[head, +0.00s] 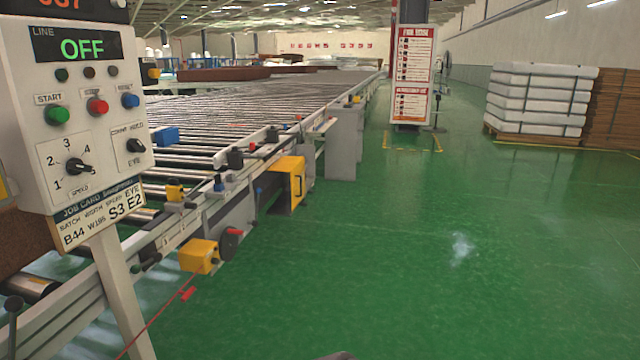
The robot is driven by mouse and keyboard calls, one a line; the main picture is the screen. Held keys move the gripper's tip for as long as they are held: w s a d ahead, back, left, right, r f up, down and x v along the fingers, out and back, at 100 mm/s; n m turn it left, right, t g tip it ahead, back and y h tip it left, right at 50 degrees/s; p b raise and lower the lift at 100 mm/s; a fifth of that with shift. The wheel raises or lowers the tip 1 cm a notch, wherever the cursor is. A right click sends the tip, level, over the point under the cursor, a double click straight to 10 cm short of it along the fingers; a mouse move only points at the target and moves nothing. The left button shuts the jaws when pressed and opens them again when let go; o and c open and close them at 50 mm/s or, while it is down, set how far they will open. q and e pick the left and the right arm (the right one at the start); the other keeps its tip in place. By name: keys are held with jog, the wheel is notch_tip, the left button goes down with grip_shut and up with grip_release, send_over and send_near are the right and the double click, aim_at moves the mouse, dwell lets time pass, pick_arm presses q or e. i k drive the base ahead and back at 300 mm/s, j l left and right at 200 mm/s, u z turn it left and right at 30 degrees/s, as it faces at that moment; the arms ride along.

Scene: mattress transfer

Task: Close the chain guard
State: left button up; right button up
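A yellow box-like panel (293,180) with a dark slot sits on the conveyor's side, low and right of the rollers; it looks like the chain guard. I cannot tell whether it stands open or shut. The roller conveyor (240,115) runs from the lower left to the far back. Neither gripper can be made out; only a small dark grey shape shows at the bottom edge.
A control panel (85,100) reading OFF stands close at left on a post. A yellow box (198,256) with a red cord juts from the conveyor. The green floor (430,260) is clear. Stacked white mattresses (540,100) and a sign (413,75) stand farther back.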

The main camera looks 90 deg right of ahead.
aim_at(294, 165)
jog(key=z, duration=2.55)
